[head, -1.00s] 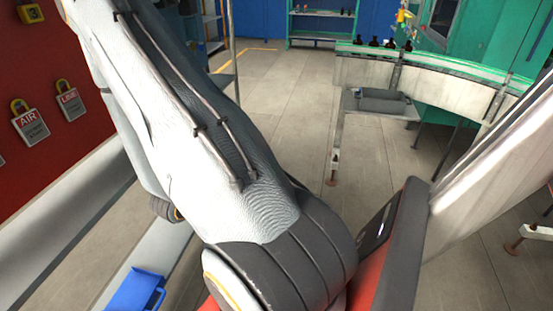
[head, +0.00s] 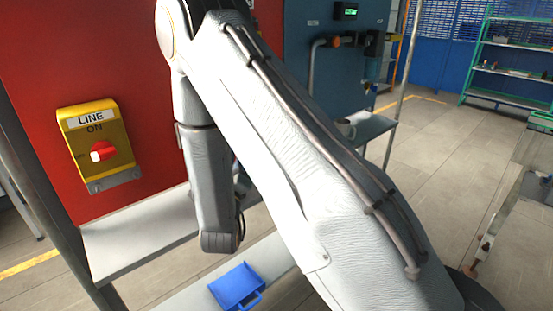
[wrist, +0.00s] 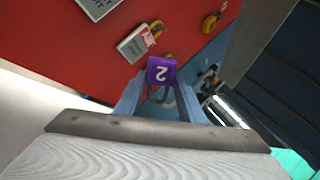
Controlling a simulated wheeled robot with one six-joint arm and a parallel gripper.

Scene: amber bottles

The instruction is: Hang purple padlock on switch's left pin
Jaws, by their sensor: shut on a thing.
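The purple padlock (wrist: 161,71), marked with a 2 that appears upside down, is in the wrist view between the fingertips of my gripper (wrist: 158,88). My gripper is shut on it. The padlock's shackle is mostly hidden between the fingers. In the head view the yellow switch box (head: 99,146) is on the red panel at the left, with a LINE label, the word ON and a red and white knob. Its pins are too small to tell apart. My gripper and the padlock do not show in the head view, where my arm covers the middle.
A grey shelf (head: 150,241) runs below the red panel (head: 40,75). A blue bin (head: 237,287) is lower down. In the wrist view an AIR tag (wrist: 134,46) and a yellow padlock (wrist: 211,21) hang on the red panel near the purple padlock.

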